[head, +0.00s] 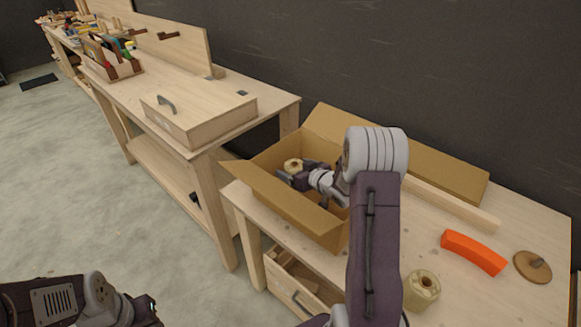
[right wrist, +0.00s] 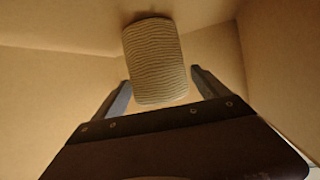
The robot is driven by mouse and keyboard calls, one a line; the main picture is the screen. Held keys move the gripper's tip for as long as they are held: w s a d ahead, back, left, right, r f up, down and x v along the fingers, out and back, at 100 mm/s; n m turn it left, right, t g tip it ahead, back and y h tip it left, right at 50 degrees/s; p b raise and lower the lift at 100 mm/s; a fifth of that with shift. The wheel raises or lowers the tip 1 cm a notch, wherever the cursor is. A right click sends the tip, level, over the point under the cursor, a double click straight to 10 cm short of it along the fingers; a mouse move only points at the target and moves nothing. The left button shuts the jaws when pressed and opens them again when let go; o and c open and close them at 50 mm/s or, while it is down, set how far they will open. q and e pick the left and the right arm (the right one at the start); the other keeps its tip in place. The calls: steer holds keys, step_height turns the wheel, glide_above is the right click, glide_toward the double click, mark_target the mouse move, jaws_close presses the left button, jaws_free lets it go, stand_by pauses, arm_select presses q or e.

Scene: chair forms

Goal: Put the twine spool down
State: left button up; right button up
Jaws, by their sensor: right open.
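The twine spool (head: 293,165) is a pale ribbed roll inside an open cardboard box (head: 277,201). In the right wrist view the spool (right wrist: 155,60) stands between my right gripper's two fingers, with a visible gap on either side. My right gripper (head: 288,176) reaches into the box and is open around the spool; it also shows in the right wrist view (right wrist: 158,85). The spool's underside contact is hard to see in either view. Part of my left arm shows at the lower left of the head view, but its fingers do not show.
A second pale roll (head: 421,290), an orange curved piece (head: 473,252) and a round wooden disc (head: 533,267) lie on the right bench. The box's walls and flaps surround my right gripper. A wooden case (head: 200,120) with a handle sits on the bench to the left.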

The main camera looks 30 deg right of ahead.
steer(key=v, duration=0.5)
